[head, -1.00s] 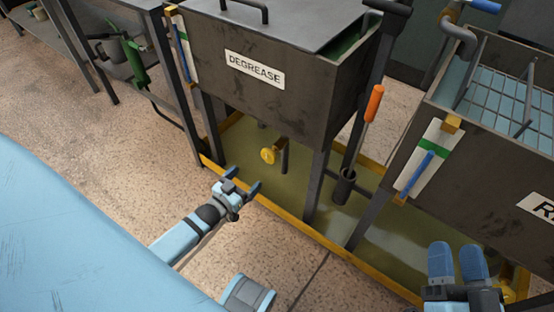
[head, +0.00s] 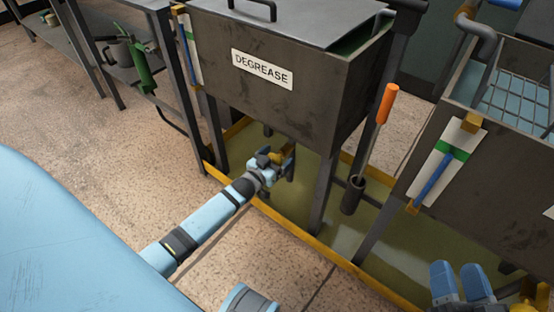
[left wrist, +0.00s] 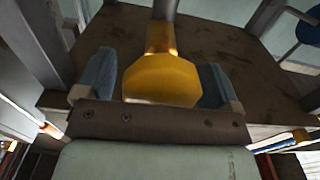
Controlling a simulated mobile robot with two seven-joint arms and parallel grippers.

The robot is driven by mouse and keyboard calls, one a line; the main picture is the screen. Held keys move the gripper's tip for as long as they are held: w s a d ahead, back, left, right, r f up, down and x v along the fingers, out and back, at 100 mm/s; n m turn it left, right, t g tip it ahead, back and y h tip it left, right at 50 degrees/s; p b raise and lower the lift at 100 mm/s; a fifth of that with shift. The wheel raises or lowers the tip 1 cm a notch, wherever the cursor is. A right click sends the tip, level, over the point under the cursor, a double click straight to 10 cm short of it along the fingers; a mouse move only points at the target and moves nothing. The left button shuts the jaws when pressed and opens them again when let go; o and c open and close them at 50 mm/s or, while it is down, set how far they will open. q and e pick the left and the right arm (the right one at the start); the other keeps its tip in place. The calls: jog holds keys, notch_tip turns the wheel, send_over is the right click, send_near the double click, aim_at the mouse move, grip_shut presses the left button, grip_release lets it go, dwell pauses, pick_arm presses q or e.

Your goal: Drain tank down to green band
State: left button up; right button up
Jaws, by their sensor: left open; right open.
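The dark DEGREASE tank (head: 300,107) stands on legs above a yellow-rimmed drip tray (head: 309,244). Its gauge (head: 187,45), with a green band and blue column, is on its left corner; the exact level is hard to read. A yellow valve knob (head: 277,158) is under the tank. My left gripper (head: 278,153) is at the knob, open. In the left wrist view, the yellow knob (left wrist: 161,80) lies between the two blue fingers (left wrist: 157,78), with no clear contact visible. My right gripper (head: 458,268) is open and empty at the lower right.
A second tank (head: 447,206) with a wire basket stands at the right; its gauge (head: 447,163) has a green band and blue column. An orange-handled tool (head: 388,103) stands in a dark holder beside the DEGREASE tank. A blue surface (head: 60,235) fills the lower left.

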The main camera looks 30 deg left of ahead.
pick_arm(q)
jog(key=shift+w, duration=0.15)
jog(key=c, duration=0.9)
jog(key=shift+r+n+p, duration=0.15)
jog(key=shift+n+p, duration=0.25)
jog(key=shift+p, duration=0.2)
jog(key=n+p, duration=0.2)
jog(key=n, duration=0.1)
jog(key=shift+a, duration=0.1)
jog(key=shift+n+p, duration=0.55)
jog(key=shift+n, duration=0.25)
jog(key=shift+a+f+n+p, duration=0.1)
jog(key=shift+f+n+p, duration=0.1)
jog(key=shift+n, duration=0.65)
jog(key=shift+f+n+p, duration=0.1)
jog(key=shift+n+p, duration=0.1)
jog(key=shift+n, duration=0.65)
pick_arm(e)
jog(key=shift+t, duration=0.8)
jog(key=shift+s+d+r, duration=0.1)
jog(key=shift+d+r, duration=0.15)
jog(key=shift+r, duration=0.8)
jog(key=shift+d+r, duration=0.2)
jog(key=shift+r, duration=0.8)
jog(key=shift+f+m+h, duration=0.1)
jog(key=shift+m+h, duration=0.2)
pick_arm(q)
jog(key=o, duration=0.9)
